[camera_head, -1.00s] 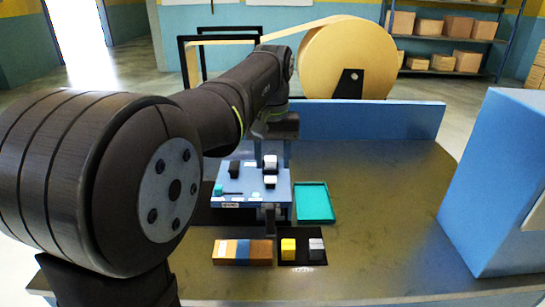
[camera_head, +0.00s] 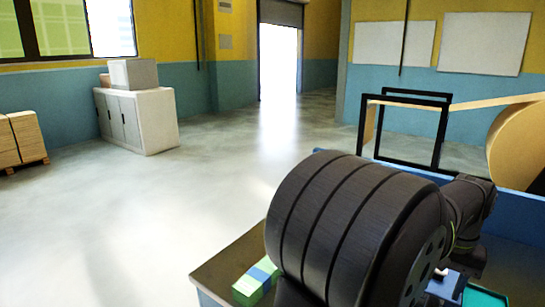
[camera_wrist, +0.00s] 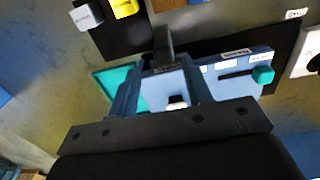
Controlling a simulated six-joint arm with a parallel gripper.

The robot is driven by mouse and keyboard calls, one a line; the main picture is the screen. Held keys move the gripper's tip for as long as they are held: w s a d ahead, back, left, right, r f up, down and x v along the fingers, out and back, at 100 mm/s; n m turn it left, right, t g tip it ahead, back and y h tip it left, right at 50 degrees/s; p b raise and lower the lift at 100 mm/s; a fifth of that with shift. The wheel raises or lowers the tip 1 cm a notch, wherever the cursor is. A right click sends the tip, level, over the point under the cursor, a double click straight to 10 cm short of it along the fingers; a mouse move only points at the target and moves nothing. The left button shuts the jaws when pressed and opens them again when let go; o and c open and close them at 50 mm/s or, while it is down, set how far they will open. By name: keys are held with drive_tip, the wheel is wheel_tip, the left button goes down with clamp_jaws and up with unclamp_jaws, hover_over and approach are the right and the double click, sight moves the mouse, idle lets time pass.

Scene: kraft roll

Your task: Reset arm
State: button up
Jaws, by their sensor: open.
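In the wrist view my gripper (camera_wrist: 163,82) is open, its two blue-grey fingers spread above the blue board (camera_wrist: 225,72). A small white-and-black piece (camera_wrist: 176,101) shows between the fingers, on or over the board; I see no sign of a grip on it. A dark upright part (camera_wrist: 163,45) stands at the board's edge. In the head view my arm fills the lower right and hides my gripper. The blue board (camera_head: 446,288) shows only in part there.
The teal tray (camera_wrist: 112,78) lies beside the board. A grey block (camera_wrist: 87,15) and a yellow block (camera_wrist: 123,7) sit on a black mat. Open floor (camera_head: 170,220) lies to the left.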

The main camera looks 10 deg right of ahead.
wheel_tip(320, 180, down, 8)
drive_tip(key=shift+f, duration=0.15)
drive_tip(key=shift+a, duration=0.1)
drive_tip(key=o, duration=1.2)
drive_tip(key=r+m, duration=0.1)
drive_tip(key=m, duration=0.1)
drive_tip(key=s+r+m, duration=0.1)
drive_tip(key=m, duration=0.1)
drive_tip(key=a+r+m+t+h, duration=0.1)
drive_tip(key=m, duration=0.1)
drive_tip(key=shift+s+r, duration=0.15)
drive_tip(key=shift+r, duration=0.2)
drive_tip(key=shift+a+r+m+t, duration=0.15)
drive_tip(key=shift+r+m+t, duration=0.2)
drive_tip(key=shift+m, duration=0.65)
drive_tip(key=m+t+h, duration=0.5)
drive_tip(key=m+h, duration=0.1)
drive_tip(key=m, duration=2.2)
approach(436, 303)
wheel_tip(436, 303, up, 5)
drive_tip(key=x, duration=1)
drive_tip(key=shift+w+a+f, duration=0.15)
drive_tip(key=shift+w+f, duration=0.05)
drive_tip(key=shift+f, duration=0.1)
